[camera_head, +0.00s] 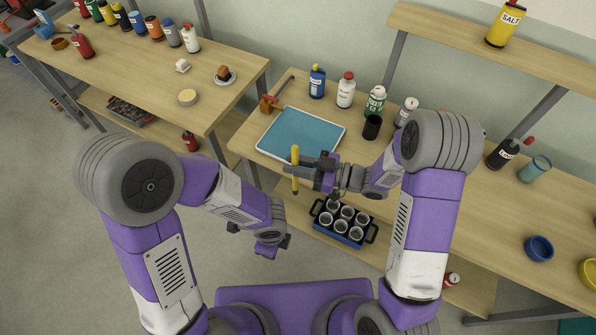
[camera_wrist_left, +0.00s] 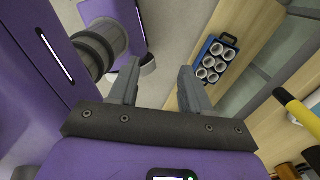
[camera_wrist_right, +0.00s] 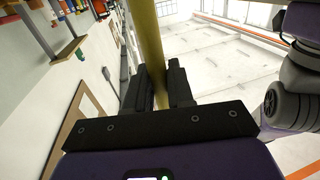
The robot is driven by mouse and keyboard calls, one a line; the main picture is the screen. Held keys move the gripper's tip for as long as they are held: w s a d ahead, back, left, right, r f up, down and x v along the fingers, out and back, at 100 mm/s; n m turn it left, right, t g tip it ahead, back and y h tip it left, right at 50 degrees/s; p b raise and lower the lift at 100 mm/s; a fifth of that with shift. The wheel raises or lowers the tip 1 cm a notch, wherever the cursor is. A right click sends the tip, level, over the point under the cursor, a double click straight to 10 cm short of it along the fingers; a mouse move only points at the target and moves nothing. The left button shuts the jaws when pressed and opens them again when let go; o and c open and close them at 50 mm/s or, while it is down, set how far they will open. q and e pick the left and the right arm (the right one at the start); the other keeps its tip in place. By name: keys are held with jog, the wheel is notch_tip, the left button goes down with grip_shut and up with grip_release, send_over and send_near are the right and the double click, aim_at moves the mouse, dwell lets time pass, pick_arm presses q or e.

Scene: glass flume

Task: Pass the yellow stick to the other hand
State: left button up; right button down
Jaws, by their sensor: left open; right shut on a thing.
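The yellow stick (camera_head: 295,168) stands close to upright in my right gripper (camera_head: 298,172), in front of the blue tray. In the right wrist view the stick (camera_wrist_right: 146,40) runs up between the two closed fingers (camera_wrist_right: 160,88). My left gripper (camera_head: 272,246) is lower and to the left of the stick, empty and apart from it. In the left wrist view its fingers (camera_wrist_left: 158,85) are spread with nothing between them. Part of the stick (camera_wrist_left: 296,108) shows at the right edge of that view.
A blue tray (camera_head: 300,133) lies on the table, with several bottles behind it. A blue caddy (camera_head: 345,234) of cups sits on the low shelf below the right gripper. Open air lies between the grippers.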

pick_arm(q)
jog(key=w+d+r+m+t, duration=0.25)
jog(key=r+m+t, duration=0.2)
jog(key=r, duration=0.35)
jog(key=w+d+r+m+t+h, duration=0.1)
jog(key=w+d+r+m+t, duration=0.15)
jog(key=r+m+t, duration=0.35)
jog(key=w+d+r+m+t, duration=0.2)
jog(key=w+r+m+t, duration=0.15)
jog(key=r, duration=0.55)
jog(key=f+x, duration=0.1)
jog(key=x, duration=1)
jog(key=shift+d+g, duration=0.2)
jog(key=shift+g, duration=0.1)
jog(key=shift+s, duration=0.1)
jog(key=c, duration=0.9)
pick_arm(e)
jog(key=c, duration=0.9)
grip_release()
